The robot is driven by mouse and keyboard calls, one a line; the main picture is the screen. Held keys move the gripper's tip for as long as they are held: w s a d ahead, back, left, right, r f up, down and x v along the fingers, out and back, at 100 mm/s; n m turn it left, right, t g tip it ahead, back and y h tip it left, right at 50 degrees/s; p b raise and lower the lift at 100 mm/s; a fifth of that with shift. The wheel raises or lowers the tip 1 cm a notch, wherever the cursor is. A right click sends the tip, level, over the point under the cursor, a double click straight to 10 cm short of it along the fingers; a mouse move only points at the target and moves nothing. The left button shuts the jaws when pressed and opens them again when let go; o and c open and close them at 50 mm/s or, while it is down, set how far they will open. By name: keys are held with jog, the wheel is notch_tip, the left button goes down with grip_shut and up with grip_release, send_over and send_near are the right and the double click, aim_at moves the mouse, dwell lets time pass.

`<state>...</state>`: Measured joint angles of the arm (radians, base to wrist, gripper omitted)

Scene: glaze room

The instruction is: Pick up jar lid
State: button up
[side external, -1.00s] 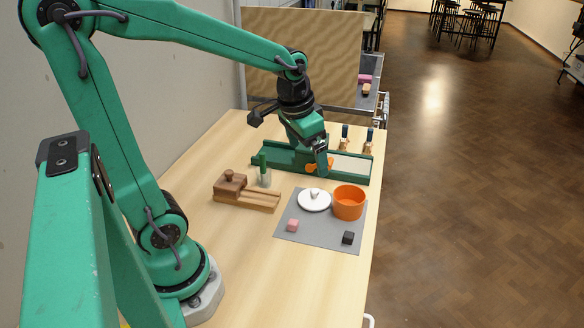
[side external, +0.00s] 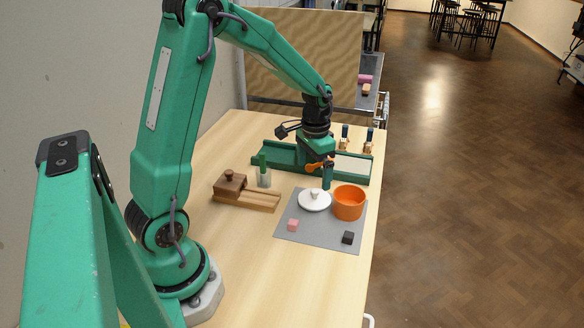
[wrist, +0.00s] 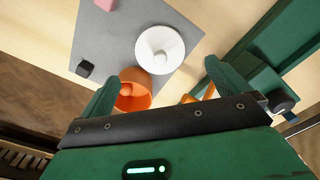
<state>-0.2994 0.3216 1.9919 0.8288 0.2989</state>
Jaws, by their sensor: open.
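The white jar lid (side external: 307,203), a round disc with a small knob on top, lies on the grey mat left of the orange pot. It also shows in the wrist view (wrist: 148,39), whole and uncovered. My gripper (side external: 327,179) is above and just behind the lid and pot in the side view, pointing down. In the wrist view my gripper (wrist: 162,72) has its two green fingers spread apart with nothing held between them. The lid lies ahead of the fingertips there, and the left finger partly covers the pot.
The orange pot (side external: 348,204) stands close beside the lid. A pink block (side external: 293,225) and a black block (side external: 348,238) sit on the grey mat (side external: 317,233). A green tray (side external: 272,154) lies behind, and a wooden piece (side external: 247,198) stands left. The mat's front middle is clear.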

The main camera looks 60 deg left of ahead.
aim_at(313, 191)
jog(key=shift+f, duration=0.1)
jog(key=shift+f, duration=1.2)
jog(key=shift+f, duration=0.15)
jog(key=shift+f, duration=2.45)
jog(key=c, duration=0.9)
